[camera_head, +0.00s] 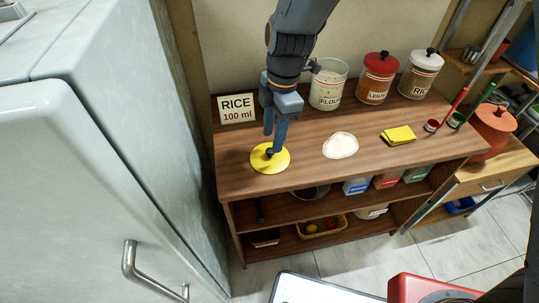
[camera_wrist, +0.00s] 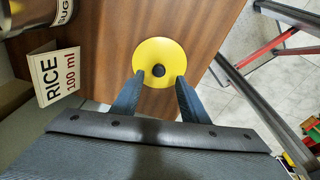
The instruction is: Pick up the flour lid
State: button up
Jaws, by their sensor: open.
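A round yellow lid (camera_head: 258,164) with a black knob lies flat on the left end of the wooden counter. It also shows in the wrist view (camera_wrist: 150,48), with its knob facing me. The flour jar (camera_head: 328,88) stands without a lid at the back of the counter. My gripper (camera_head: 272,143) is over the yellow lid, pointing down, open and empty. In the wrist view its fingers (camera_wrist: 158,80) are spread to either side of the knob. I cannot tell how far the fingertips are from the knob in height.
A rice sign (camera_head: 237,109) stands behind the lid. A white powder pile (camera_head: 340,145) and yellow cloth (camera_head: 398,135) lie to the right. Jars with red (camera_head: 382,62) and white (camera_head: 427,59) lids line the back. A fridge (camera_head: 110,130) fills the left.

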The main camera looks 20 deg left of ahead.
aim_at(270, 150)
jog(key=shift+s+a+f+p, duration=0.15)
jog(key=shift+f+p, duration=0.3)
jog(key=shift+f, duration=0.7)
jog(key=shift+w+a+f+p, duration=0.15)
jog(key=shift+f+p, duration=0.3)
jog(key=shift+f, duration=0.65)
jog(key=shift+s, duration=0.1)
grip_shut()
